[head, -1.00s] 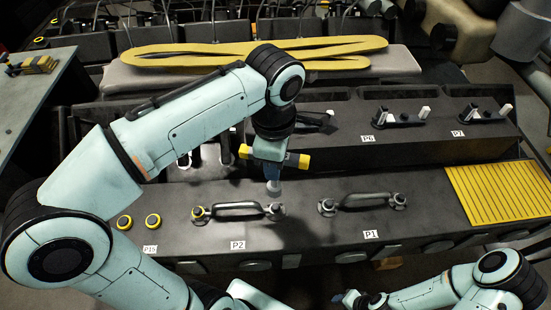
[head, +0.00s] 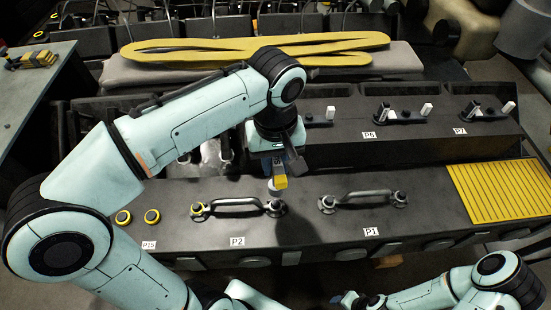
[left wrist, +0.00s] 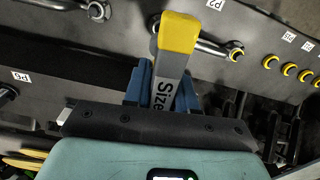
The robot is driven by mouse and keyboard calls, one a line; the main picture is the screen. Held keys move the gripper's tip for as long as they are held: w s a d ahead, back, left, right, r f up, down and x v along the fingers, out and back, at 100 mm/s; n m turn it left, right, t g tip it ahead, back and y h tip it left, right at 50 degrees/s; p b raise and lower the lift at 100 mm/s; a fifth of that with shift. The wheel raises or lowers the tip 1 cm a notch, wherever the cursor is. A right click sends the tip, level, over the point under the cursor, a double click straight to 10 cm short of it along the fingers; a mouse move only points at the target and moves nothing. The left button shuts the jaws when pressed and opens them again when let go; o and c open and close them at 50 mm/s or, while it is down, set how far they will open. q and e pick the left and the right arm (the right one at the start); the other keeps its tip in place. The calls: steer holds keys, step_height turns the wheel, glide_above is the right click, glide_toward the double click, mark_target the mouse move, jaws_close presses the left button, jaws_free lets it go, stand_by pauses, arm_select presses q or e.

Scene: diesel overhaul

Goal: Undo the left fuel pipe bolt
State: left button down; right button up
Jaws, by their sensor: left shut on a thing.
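My left gripper (head: 277,165) is shut on a grey tool with a yellow end (head: 280,182); it also shows in the left wrist view (left wrist: 178,35), with "Size" printed on it. The tool's round grey lower end is just above the right end of the fuel pipe (head: 238,202) labelled P2; I cannot tell whether they touch. That right end bolt (head: 276,208) is grey. The pipe's left end (head: 198,210) shows a yellow ring; it shows in the left wrist view (left wrist: 236,52) too. My right gripper (head: 347,298) is low at the front, its opening unclear.
A second pipe (head: 362,200), labelled P1, lies to the right on the same dark block. Two yellow rings (head: 138,217) are at the left by P15. A yellow slotted mat (head: 498,192) covers the block's right end. Linkages P6 and P7 (head: 482,112) stand behind.

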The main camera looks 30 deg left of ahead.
mark_target(274, 186)
arm_select(q)
steer(key=m, duration=0.3)
steer(key=shift+s+f+b, duration=0.1)
steer(key=shift+f+b, duration=0.2)
steer(key=m, duration=0.2)
steer(key=m+b, duration=0.1)
steer(key=m, duration=0.1)
steer(key=shift+f+m, duration=0.35)
steer(key=shift+m, duration=0.05)
steer(key=m, duration=0.7)
steer(key=shift+w+f+m, duration=0.2)
steer(key=shift+f+m, duration=0.2)
steer(key=m, duration=0.2)
steer(key=shift+s+f+m, duration=0.1)
steer(key=shift+f+m, duration=0.05)
steer(key=shift+m, duration=0.25)
step_height(274, 186, down, 3)
steer(key=shift+f+m+b, duration=0.1)
steer(key=shift+m+b, duration=0.3)
steer(key=shift+b, duration=0.25)
steer(key=shift+s+f, duration=0.1)
steer(key=shift+s, duration=0.1)
steer(key=shift+w, duration=0.3)
steer(key=shift+s, duration=0.1)
arm_select(e)
steer(key=shift+g, duration=0.3)
steer(key=s+f, duration=0.4)
steer(key=shift+f, duration=0.15)
